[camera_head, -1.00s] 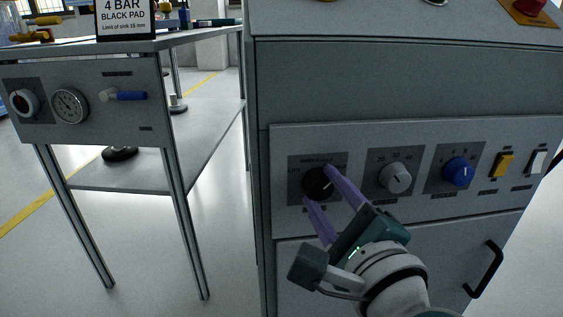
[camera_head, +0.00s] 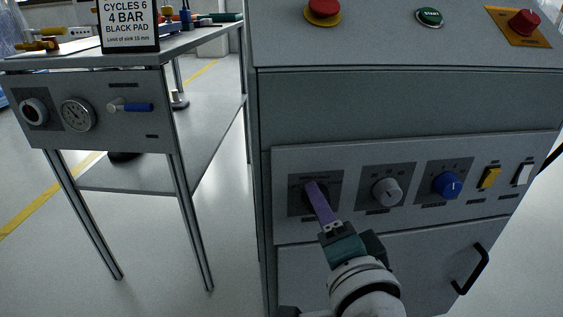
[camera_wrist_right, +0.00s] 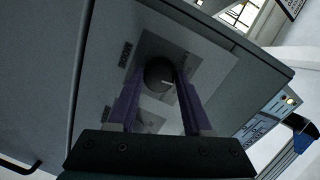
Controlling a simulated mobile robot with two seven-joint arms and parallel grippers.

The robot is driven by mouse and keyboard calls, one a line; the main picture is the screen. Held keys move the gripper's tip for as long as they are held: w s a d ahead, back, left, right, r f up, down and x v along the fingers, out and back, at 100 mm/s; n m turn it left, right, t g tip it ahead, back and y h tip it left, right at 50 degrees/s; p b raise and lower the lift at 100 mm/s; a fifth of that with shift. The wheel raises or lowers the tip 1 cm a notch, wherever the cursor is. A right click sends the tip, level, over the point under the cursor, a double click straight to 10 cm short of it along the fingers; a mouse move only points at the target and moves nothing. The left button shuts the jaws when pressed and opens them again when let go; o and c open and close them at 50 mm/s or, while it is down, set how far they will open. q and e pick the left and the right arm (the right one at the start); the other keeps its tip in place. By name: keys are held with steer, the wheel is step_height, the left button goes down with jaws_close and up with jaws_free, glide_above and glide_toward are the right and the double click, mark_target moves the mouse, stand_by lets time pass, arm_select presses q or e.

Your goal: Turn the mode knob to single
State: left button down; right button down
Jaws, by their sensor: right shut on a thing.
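The black mode knob (camera_wrist_right: 160,73) sits on a dark square plate at the left end of the grey control panel. A pale pointer line shows on the knob there. The plate's lettering is too small to read. My left gripper is not in view.
A grey knob (camera_head: 386,192), blue knob (camera_head: 447,185), yellow switch (camera_head: 489,178) and white switch (camera_head: 523,174) sit to the right on the panel. A red button (camera_head: 323,10) and green start button (camera_head: 429,17) are above. A bench (camera_head: 100,62) stands left.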

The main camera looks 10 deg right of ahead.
steer(key=shift+n, duration=0.9)
steer(key=shift+p, duration=0.3)
steer(key=shift+c, duration=1.7)
jaws_free()
steer(key=s+r+p, duration=0.1)
steer(key=s+p, duration=0.2)
steer(key=s, duration=0.7)
steer(key=shift+a+p, duration=0.25)
steer(key=shift+p, duration=0.05)
steer(key=shift+r, duration=0.1)
